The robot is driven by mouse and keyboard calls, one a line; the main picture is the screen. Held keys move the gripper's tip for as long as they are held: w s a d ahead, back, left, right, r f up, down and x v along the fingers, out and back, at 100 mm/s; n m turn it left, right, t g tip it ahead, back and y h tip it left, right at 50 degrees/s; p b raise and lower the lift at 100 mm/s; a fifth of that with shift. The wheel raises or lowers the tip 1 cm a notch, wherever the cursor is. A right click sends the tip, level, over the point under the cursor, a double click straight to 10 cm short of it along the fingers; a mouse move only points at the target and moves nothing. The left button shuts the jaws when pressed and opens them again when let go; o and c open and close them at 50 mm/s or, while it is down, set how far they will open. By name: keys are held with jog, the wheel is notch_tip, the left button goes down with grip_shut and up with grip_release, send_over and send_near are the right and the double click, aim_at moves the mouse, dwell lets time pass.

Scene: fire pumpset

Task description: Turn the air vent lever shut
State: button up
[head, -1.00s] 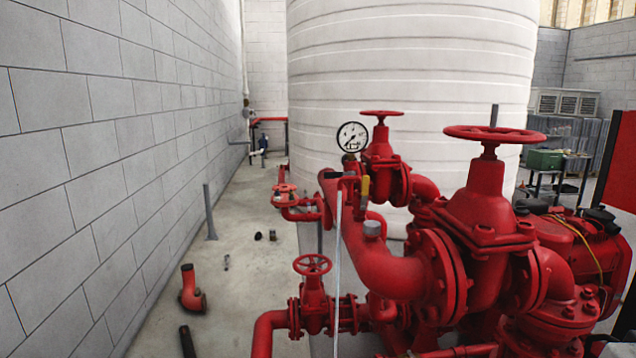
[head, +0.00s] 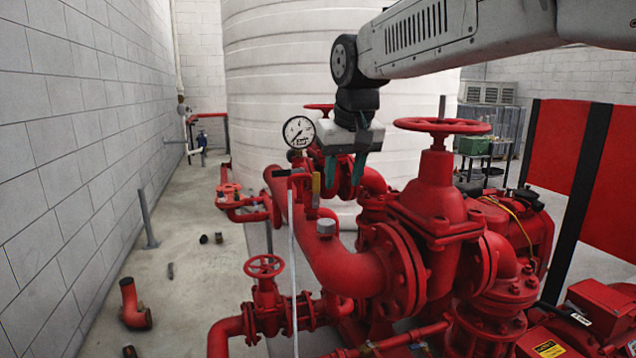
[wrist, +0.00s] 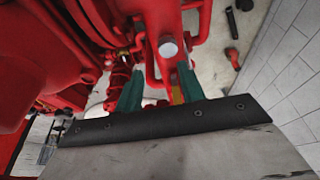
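The air vent lever (head: 316,186) is a small yellow handle standing upright beside the pressure gauge on the red pipework. In the wrist view the yellow lever (wrist: 176,92) shows beside the right-hand finger, partly hidden by the gripper. My gripper (head: 343,181) has two teal fingers pointing down, spread apart with nothing held. In the head view it appears just right of the lever and slightly higher; contact cannot be made out. The wrist view also shows my gripper (wrist: 159,74) open.
The pressure gauge (head: 298,132) is left of the gripper. A large red handwheel valve (head: 441,126) stands to the right. A grey cap (head: 325,227) sits on the red pipe (head: 350,270) below.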

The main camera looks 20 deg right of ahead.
jog(key=r, duration=0.1)
send_over(317, 179)
jog(key=s, duration=0.3)
jog(key=shift+t, duration=0.5)
jog(key=x, duration=0.7)
jog(key=shift+w, duration=0.4)
grip_shut()
